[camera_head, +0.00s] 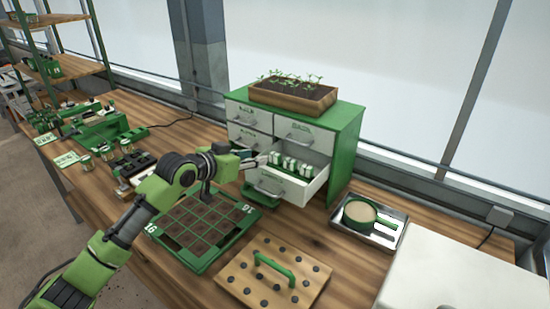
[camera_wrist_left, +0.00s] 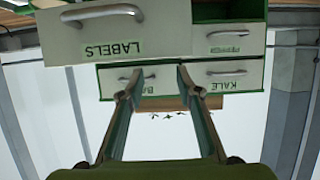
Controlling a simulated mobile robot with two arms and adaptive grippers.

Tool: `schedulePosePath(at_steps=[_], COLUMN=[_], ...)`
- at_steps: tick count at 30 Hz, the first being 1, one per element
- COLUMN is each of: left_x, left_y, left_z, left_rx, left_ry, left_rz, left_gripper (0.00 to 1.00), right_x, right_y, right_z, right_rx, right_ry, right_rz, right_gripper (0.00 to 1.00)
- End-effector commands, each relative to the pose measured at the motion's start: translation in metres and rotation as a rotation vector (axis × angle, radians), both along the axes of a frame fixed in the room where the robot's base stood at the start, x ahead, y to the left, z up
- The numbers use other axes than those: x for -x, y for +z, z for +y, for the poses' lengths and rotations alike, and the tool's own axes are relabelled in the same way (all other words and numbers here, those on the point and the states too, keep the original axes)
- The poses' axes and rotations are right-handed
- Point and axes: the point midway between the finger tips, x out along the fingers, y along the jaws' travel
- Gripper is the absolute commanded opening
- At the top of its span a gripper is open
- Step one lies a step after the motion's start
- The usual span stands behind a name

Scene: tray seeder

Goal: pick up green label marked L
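The open drawer (camera_head: 300,193) of the green and white cabinet holds several small white and green pieces (camera_head: 290,165). They are too small to read, so I cannot tell which is the green label marked L. My left gripper (camera_head: 254,160) is at the drawer's left side, close to the cabinet front. In the left wrist view my left gripper (camera_wrist_left: 155,82) shows its two fingers apart with nothing between them. That view is upside down and shows a drawer front lettered LABELS (camera_wrist_left: 115,35). My right gripper is not in view.
A planter of seedlings (camera_head: 292,95) stands on the cabinet (camera_head: 347,150). A green cell tray (camera_head: 205,232), a wooden board with a green handle (camera_head: 272,275) and a metal tray with a round container (camera_head: 368,216) lie in front. A seeding device (camera_head: 100,130) is at left.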

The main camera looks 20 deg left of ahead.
Motion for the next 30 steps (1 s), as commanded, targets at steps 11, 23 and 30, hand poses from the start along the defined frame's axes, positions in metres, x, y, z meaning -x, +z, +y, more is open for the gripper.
schedulePosePath(at_steps=[11,23,30], left_x=[-0.030,-0.068,-0.072], left_y=[-0.012,-0.029,-0.032], left_z=[-0.012,-0.027,-0.028], left_rx=[-0.001,0.000,-0.001], left_ry=[-0.001,-0.001,-0.001], left_rz=[0.001,0.001,0.001], left_gripper=[0.32,0.32,0.32], right_x=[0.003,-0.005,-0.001], right_y=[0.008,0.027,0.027], right_z=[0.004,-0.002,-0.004], right_rx=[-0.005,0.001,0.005], right_ry=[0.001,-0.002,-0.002], right_rz=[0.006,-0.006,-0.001], right_gripper=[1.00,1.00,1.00])
